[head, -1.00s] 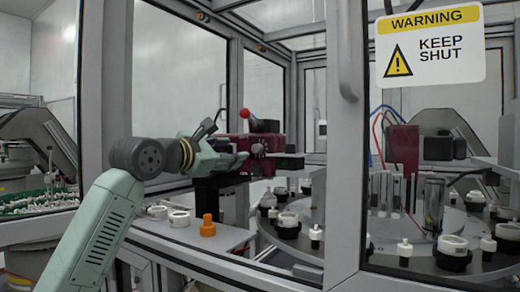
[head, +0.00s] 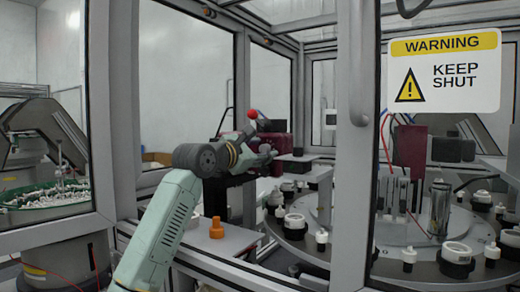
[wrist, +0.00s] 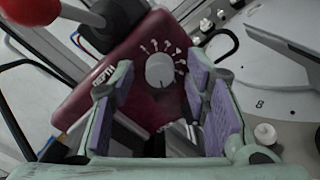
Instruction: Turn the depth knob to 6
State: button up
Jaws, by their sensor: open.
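The depth knob (wrist: 160,71) is a round pale dial on the face of a maroon box (wrist: 128,58), beside the word DEPTH. Small white marks curve around its upper and right side; I cannot read the numbers or the setting surely. My gripper (wrist: 157,80) is open, its purple-padded fingers spread to the left and right of the knob in the wrist view. Whether they touch it I cannot tell. In the head view my gripper (head: 262,157) is in front of the maroon box (head: 279,142) and hides the knob.
A lever with a red ball (wrist: 25,10) stands beside the box, left of the fingers in the wrist view. A rotary table (head: 305,238) with several white and black parts lies to the right. A cell frame post (head: 352,150) stands nearby. An orange part (head: 217,229) sits on the ledge.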

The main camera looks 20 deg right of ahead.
jog(key=shift+c, duration=0.3)
grip_shut()
jog(key=shift+n, duration=0.4)
jog(key=n+b, duration=0.2)
jog(key=n, duration=0.3)
jog(key=shift+f+n+b, duration=0.15)
jog(key=shift+n+b, duration=0.15)
jog(key=shift+n, duration=0.1)
jog(key=n+b, duration=0.2)
jog(key=n, duration=0.2)
jog(key=shift+n, duration=0.7)
